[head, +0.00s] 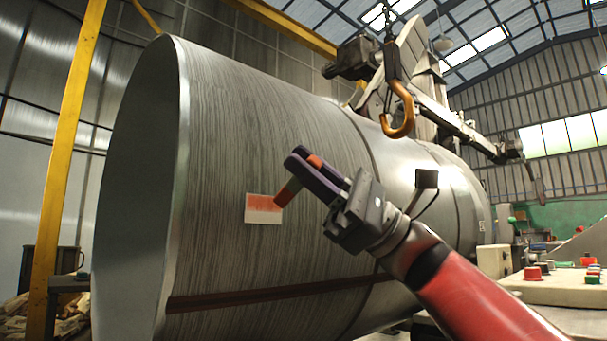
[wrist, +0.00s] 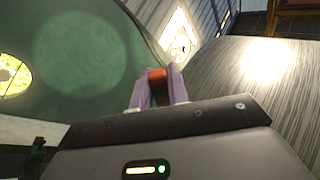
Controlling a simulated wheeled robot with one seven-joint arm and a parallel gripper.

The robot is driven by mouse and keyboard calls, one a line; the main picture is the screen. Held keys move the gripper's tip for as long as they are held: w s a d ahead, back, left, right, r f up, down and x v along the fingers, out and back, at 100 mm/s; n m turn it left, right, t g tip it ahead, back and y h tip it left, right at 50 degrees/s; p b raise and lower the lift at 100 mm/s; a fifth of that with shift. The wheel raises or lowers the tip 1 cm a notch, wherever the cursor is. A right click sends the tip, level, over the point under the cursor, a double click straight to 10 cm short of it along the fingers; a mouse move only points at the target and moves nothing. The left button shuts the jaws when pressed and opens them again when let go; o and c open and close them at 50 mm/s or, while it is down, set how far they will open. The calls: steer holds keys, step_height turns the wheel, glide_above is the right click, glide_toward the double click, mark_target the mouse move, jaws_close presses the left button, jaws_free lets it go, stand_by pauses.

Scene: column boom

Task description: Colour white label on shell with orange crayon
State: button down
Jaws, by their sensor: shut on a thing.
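The shell (head: 300,110) is a large grey metal cylinder lying on its side, its open end at the left in the head view. The label (head: 263,217) is a small rectangle on its side; the upper part is orange and the lower part is white. My gripper (head: 308,172) is shut on the orange crayon (head: 288,192), which points down and left toward the label's right edge. The tip looks close to the label, but I cannot tell whether it touches. In the wrist view the crayon (wrist: 157,86) sits between the two purple fingers, and the label does not show.
An orange hook (head: 400,112) hangs on a chain in front of the shell, above and right of my gripper. A yellow post (head: 72,150) stands at the left. A control panel with coloured buttons (head: 560,285) is at the lower right. A dark band runs low along the shell.

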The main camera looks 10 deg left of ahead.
steer(key=w+a+p, duration=0.2)
steer(key=a, duration=0.1)
steer(key=w+a+p, duration=0.1)
steer(key=shift+w+a+f, duration=0.2)
steer(key=shift+w+f, duration=0.1)
steer(key=shift+w, duration=0.05)
steer(key=shift+w+a+f+p, duration=0.25)
steer(key=shift+w+a+p, duration=0.1)
steer(key=shift+w+a, duration=0.35)
steer(key=shift+w+a+p, duration=0.4)
steer(key=shift+a+p, duration=0.2)
stand_by(0.4)
steer(key=shift+w+d, duration=0.1)
